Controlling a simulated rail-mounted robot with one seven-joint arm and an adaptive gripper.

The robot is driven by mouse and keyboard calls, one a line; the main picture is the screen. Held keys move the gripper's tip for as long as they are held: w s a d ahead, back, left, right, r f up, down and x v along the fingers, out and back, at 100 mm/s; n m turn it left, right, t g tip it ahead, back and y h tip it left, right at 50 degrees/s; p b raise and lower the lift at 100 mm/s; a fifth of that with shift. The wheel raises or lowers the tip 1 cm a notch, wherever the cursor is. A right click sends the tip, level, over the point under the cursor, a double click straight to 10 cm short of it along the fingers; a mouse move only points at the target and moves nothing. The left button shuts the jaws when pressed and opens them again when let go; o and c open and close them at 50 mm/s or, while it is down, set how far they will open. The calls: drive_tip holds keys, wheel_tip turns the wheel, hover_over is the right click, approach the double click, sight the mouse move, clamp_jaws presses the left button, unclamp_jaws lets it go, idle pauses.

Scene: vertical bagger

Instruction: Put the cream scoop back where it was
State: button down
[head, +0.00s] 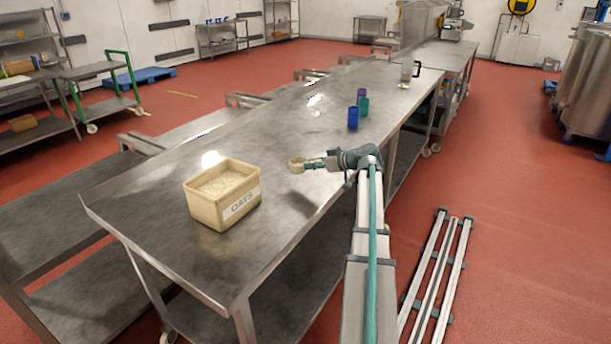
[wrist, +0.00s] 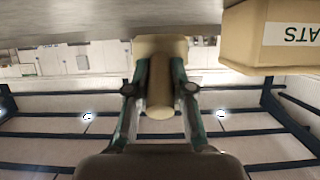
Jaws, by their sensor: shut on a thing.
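The cream scoop (head: 297,164) is at the end of my gripper (head: 322,164), over the steel table just right of the oats bin. In the wrist view the scoop's handle (wrist: 160,88) lies between the two fingers of my gripper (wrist: 160,100), which press on it from both sides. The scoop's bowl (wrist: 160,44) is beyond the fingertips, close to the table surface. I cannot tell whether it touches the table. What the bowl holds is not clear.
A cream bin labelled OATS (head: 208,212), filled with pale oats, stands on the steel table (head: 215,262). Its corner shows in the wrist view (wrist: 245,40). Blue (head: 353,118), teal (head: 364,106) and purple (head: 361,94) cups and a clear jug (head: 406,72) stand farther back. The table between is clear.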

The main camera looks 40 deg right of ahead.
drive_tip(key=shift+w+a+f, duration=0.3)
drive_tip(key=shift+a+f, duration=0.1)
drive_tip(key=shift+f, duration=0.15)
drive_tip(key=shift+w+a+f, duration=0.3)
drive_tip(key=shift+a+f, duration=0.05)
drive_tip(key=shift+f, duration=0.2)
drive_tip(key=shift+w+a+f+p, duration=0.1)
drive_tip(key=shift+a+f+p, duration=0.05)
drive_tip(key=shift+f+p, duration=0.4)
drive_tip(key=shift+w+a+f+p, duration=0.1)
drive_tip(key=shift+f+p, duration=0.25)
drive_tip(key=shift+f, duration=0.95)
drive_tip(key=shift+f, duration=0.2)
drive_tip(key=c, duration=1)
unclamp_jaws()
drive_tip(key=shift+r, duration=0.1)
